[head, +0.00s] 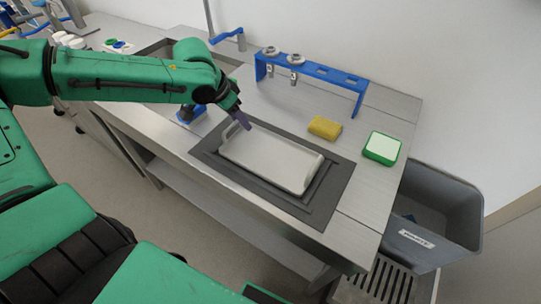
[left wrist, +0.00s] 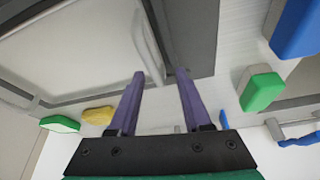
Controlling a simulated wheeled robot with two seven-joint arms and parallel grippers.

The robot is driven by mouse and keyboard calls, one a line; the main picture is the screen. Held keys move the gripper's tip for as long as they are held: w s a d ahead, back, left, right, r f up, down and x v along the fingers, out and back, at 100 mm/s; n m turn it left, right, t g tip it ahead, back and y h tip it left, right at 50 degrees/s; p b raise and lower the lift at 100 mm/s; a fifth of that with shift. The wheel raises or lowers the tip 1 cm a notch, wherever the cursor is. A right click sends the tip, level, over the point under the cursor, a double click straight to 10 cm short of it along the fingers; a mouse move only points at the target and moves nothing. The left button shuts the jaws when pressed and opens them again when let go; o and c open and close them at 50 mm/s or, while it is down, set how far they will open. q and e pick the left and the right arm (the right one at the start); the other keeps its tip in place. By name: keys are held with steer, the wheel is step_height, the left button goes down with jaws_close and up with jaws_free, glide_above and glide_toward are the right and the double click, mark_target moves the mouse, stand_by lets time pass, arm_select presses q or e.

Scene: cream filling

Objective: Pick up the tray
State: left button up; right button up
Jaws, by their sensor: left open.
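The tray (head: 266,160) is light grey, shallow and rectangular, with raised handles at its short ends. It lies flat on a dark grey mat (head: 330,205) on the steel table. My left gripper (head: 243,122) is at the tray's left end, near the handle there. In the left wrist view the two purple fingers (left wrist: 160,74) are apart, and the tray's handle end (left wrist: 150,45) shows just past their tips, with nothing clearly held. Whether the fingers touch the handle is hard to tell. My right gripper is not in view.
A yellow sponge (head: 324,128) and a green box with a pale top (head: 382,148) lie behind and right of the tray. A blue rack (head: 315,76) holding metal nozzles stands at the back. A grey bin (head: 435,215) is beyond the table's right end.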

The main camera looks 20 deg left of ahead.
arm_select(q)
steer(key=shift+w+f, duration=0.15)
jaws_close()
stand_by(1.3)
